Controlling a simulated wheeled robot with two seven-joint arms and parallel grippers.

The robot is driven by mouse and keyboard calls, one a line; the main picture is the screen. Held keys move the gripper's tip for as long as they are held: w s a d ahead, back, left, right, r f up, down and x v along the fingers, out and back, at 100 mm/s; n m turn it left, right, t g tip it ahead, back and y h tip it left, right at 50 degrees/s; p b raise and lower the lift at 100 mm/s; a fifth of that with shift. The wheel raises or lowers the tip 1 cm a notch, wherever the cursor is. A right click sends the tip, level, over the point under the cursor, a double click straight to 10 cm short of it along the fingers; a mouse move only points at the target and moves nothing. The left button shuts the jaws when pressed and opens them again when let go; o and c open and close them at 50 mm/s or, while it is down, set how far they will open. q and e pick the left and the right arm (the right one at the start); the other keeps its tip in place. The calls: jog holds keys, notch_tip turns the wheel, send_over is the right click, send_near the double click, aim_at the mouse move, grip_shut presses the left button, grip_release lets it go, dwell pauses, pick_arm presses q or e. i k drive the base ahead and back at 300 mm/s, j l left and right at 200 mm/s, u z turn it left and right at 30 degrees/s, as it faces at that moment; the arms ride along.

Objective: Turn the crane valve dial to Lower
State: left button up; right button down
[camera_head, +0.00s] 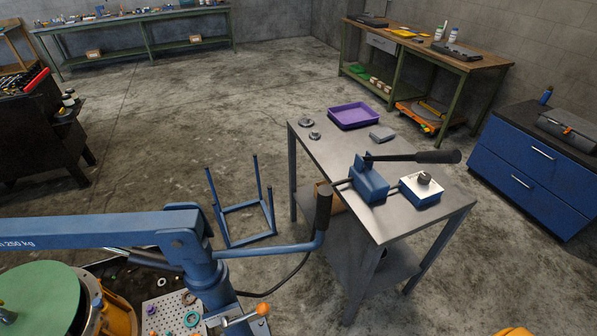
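A small blue box with a white top plate (408,190) sits on the steel table, right of the blue hand pump. A dark grey round knob (424,178), which looks like the valve dial, stands on the plate. Its pointer and any labels are too small to read. The blue hand pump (369,184) has a long lever with a black grip (437,157) that reaches right, behind and above the knob. The blue crane (110,229), marked 250 kg, stands at lower left. Neither of my grippers is in view.
The steel table (343,164) also holds a purple tray (353,116), small round metal parts and a grey block (382,133). The crane's black-gripped handle (323,206) rises near the table's left side. Blue drawers (530,166) stand right. Open floor lies behind the table.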

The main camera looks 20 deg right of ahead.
aim_at(424, 178)
jog(key=z, duration=1.25)
jog(key=i+l, duration=0.15)
jog(key=l, duration=0.2)
jog(key=i+l, duration=0.15)
jog(key=l, duration=0.2)
jog(key=i+l, duration=0.2)
jog(key=l, duration=0.15)
jog(key=i+l, duration=0.15)
jog(key=l, duration=0.25)
jog(key=i+l, duration=0.15)
jog(key=l, duration=0.2)
jog(key=i+l, duration=0.15)
jog(key=l, duration=0.2)
jog(key=i+l, duration=0.2)
jog(key=l, duration=0.15)
jog(key=u, duration=0.05)
